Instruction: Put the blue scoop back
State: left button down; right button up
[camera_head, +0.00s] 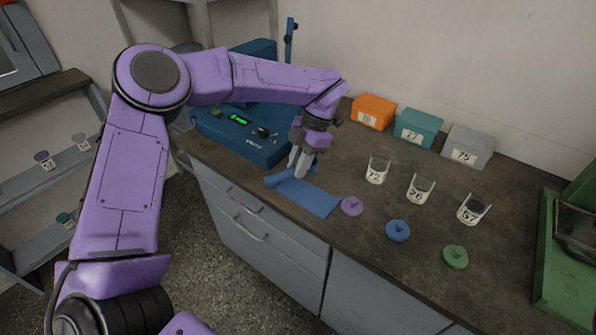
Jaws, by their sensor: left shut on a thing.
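The blue scoop (279,179) is at the fingertips of my left gripper (298,172). The gripper points down and is shut on the scoop, and its fingers hide part of it. A flat blue mat (318,202) lies on the bench right under and beside the scoop, near the front edge. The scoop is at or just above the mat; I cannot tell whether it touches. My right gripper is not in view.
A blue machine (240,143) stands behind my left gripper. Labelled clear cups (376,173), purple (352,207), blue (398,231) and green (456,257) lids, and orange (373,111), teal (418,127) and grey (467,147) boxes stand to the right. Green equipment (565,270) is at far right.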

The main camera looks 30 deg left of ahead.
aim_at(293, 186)
pick_arm(q)
jog(key=f, duration=0.1)
jog(key=w+a+f, duration=0.1)
jog(key=w+f, duration=0.1)
jog(key=shift+a, duration=0.3)
notch_tip(293, 186, down, 3)
jog(key=shift+r, duration=0.2)
jog(key=shift+f, duration=0.3)
jog(key=shift+f, duration=0.1)
jog(key=c, duration=1)
grip_release()
jog(key=shift+o, duration=0.2)
jog(key=v, duration=1.2)
jog(key=shift+r, duration=0.2)
